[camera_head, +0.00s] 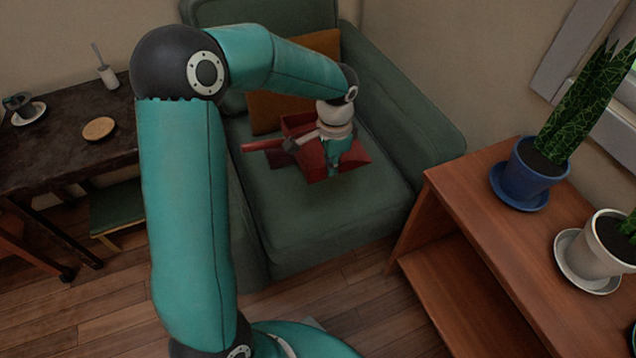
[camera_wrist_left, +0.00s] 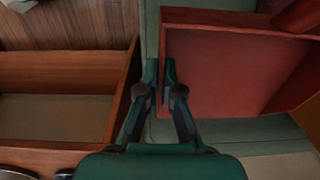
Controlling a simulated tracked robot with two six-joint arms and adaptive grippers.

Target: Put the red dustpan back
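The red dustpan (camera_head: 352,156) is at the seat of the green armchair in the head view, with its handle (camera_head: 262,145) pointing left. My left gripper (camera_head: 333,172) reaches down over it and hides part of it. In the left wrist view the dustpan's open pan (camera_wrist_left: 225,75) fills the upper right. My left gripper's fingertips (camera_wrist_left: 161,72) are close together, one on each side of the pan's left wall, and look shut on it. Whether the pan rests on the cushion is hard to tell. My right gripper is not in view.
The green armchair (camera_head: 285,230) has an orange cushion (camera_head: 268,112) at its back. A wooden shelf unit (camera_head: 480,215) with potted plants, including one in a blue pot (camera_head: 530,178), stands at right. A dark table (camera_head: 60,150) with small items stands at left.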

